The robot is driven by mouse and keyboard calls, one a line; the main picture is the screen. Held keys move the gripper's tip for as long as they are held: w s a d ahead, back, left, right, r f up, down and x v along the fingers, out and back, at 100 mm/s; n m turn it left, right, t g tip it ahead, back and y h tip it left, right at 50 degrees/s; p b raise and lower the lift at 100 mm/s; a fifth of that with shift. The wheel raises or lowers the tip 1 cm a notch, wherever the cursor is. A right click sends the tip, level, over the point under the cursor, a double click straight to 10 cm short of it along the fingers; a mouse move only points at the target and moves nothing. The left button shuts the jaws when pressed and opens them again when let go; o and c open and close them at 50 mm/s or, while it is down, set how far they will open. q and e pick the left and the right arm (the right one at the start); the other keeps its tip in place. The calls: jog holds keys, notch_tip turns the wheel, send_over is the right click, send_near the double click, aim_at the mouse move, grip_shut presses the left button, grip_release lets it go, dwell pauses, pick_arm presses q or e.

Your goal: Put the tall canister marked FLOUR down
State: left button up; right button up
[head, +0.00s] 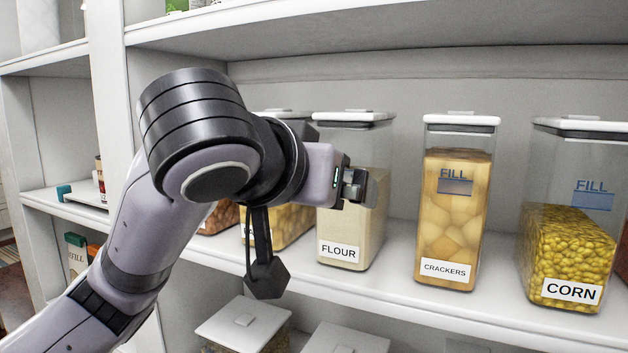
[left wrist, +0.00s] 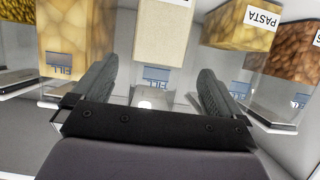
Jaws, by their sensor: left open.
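The tall FLOUR canister (head: 350,225) is clear with pale powder, a white lid and a FLOUR label low on its front. It stands upright on the middle shelf between the pasta and the CRACKERS canister. My left gripper (head: 354,185) is at its upper front. In the left wrist view, upside down, the FLOUR canister (left wrist: 162,35) shows between the two spread fingers of the left gripper (left wrist: 155,68), with a gap on each side. The left gripper is open and holds nothing. My right gripper is not in view.
The CRACKERS canister (head: 456,205) and CORN canister (head: 571,250) stand to the right. The pasta canister (head: 283,224) is close on the left, partly behind my arm. The shelf board (head: 400,290) has a narrow free front strip. An upper shelf (head: 400,50) hangs above; more lidded canisters stand below.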

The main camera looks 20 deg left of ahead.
pick_arm(q)
jog(key=shift+v, duration=1.2)
